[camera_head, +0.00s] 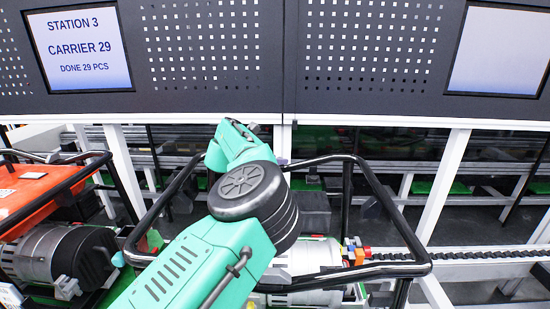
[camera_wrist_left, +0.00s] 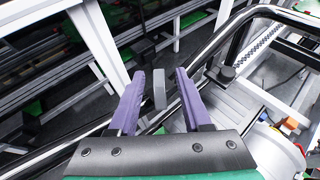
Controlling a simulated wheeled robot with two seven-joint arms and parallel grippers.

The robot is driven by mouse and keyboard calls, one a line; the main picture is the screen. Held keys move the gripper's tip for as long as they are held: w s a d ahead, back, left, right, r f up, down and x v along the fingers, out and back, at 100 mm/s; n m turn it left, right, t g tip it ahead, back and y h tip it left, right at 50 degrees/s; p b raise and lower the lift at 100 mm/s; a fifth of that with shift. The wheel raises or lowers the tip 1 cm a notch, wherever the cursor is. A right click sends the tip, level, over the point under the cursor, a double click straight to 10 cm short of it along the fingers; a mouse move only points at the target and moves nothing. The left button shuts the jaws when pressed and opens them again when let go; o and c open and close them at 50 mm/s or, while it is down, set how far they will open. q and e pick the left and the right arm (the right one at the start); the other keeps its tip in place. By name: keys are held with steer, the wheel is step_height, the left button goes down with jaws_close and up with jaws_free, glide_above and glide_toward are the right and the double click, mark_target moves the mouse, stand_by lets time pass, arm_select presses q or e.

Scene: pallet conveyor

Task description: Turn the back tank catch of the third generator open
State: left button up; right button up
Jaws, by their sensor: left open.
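The generator in the middle of the head view has a black tube frame (camera_head: 400,268) and a silver motor end (camera_head: 315,258). My teal left arm covers much of it, and its fingers are hidden there. In the left wrist view my left gripper (camera_wrist_left: 160,76) is open, with two purple fingers apart. A small grey upright piece (camera_wrist_left: 159,90), which looks like the tank catch, shows in the gap between them. I cannot tell whether either finger touches it. The black frame tube (camera_wrist_left: 232,35) runs beyond and to the right. My right gripper is not in view.
An orange-topped generator (camera_head: 38,185) stands at the left. A dark perforated panel with a Station 3 screen (camera_head: 80,48) spans the back above white posts (camera_head: 443,185). A chain track (camera_head: 480,255) runs at the right. A black knob (camera_wrist_left: 226,75) sits right of the fingers.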

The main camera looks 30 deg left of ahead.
arm_select(q)
jaws_close()
steer(key=shift+w+r+p, duration=0.1)
steer(key=shift+p, duration=0.2)
steer(key=shift+a+r+m+g+h+p, duration=0.15)
steer(key=shift+m+g+h+p, duration=0.1)
steer(key=shift+m+h+p, duration=0.35)
steer(key=shift+a+r+m+g+h+p, duration=0.15)
steer(key=shift+m+g+h+p, duration=0.1)
steer(key=shift+m+h+p, duration=0.3)
steer(key=shift+w+a+f+m+g+h+p, duration=0.15)
steer(key=shift+m+g+h+p, duration=0.25)
steer(key=shift+m+h+p, duration=0.45)
steer(key=shift+f+m+h, duration=0.15)
steer(key=shift+m+h, duration=0.15)
steer(key=shift+h, duration=0.2)
jaws_free()
steer(key=shift+f, duration=0.1)
